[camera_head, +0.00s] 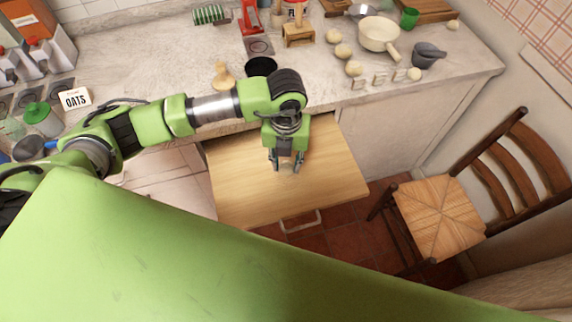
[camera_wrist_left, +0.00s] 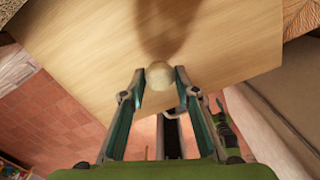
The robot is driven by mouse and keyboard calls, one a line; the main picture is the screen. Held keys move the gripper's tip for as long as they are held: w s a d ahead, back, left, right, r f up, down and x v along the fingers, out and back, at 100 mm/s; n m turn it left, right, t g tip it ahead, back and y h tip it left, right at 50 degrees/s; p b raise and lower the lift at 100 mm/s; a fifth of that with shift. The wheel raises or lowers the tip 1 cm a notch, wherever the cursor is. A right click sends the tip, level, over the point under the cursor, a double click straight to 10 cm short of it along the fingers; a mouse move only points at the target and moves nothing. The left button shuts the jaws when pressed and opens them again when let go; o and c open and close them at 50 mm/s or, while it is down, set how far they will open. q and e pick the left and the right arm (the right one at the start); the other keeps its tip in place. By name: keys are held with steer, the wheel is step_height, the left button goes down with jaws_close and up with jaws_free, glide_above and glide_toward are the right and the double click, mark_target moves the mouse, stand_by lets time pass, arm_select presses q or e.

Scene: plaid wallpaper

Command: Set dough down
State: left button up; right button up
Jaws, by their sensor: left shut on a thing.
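A pale round piece of dough (camera_wrist_left: 159,75) sits between the fingertips of my left gripper (camera_wrist_left: 157,85) in the left wrist view. In the head view my left gripper (camera_head: 286,162) points down over a pulled-out light wooden board or drawer (camera_head: 235,185), with the dough mostly hidden between its fingers. The wooden surface (camera_wrist_left: 90,50) also shows in the wrist view with a dark shadow on it. I cannot tell whether the dough touches the wood. Several similar pale balls (camera_head: 343,50) lie on the counter. My right gripper is not in view.
A chair (camera_head: 438,215) stands at right. The wood around my gripper is clear.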

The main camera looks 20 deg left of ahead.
mark_target(286, 168)
arm_select(q)
steer(key=f, duration=0.3)
steer(key=shift+w+f+p, duration=0.1)
steer(key=shift+w+p, duration=0.1)
steer(key=shift+p, duration=0.15)
steer(key=shift+a+f, duration=0.1)
steer(key=shift+f, duration=0.1)
steer(key=shift+f, duration=0.25)
steer(key=o, duration=1)
steer(key=shift+r, duration=0.1)
steer(key=shift+o, duration=0.2)
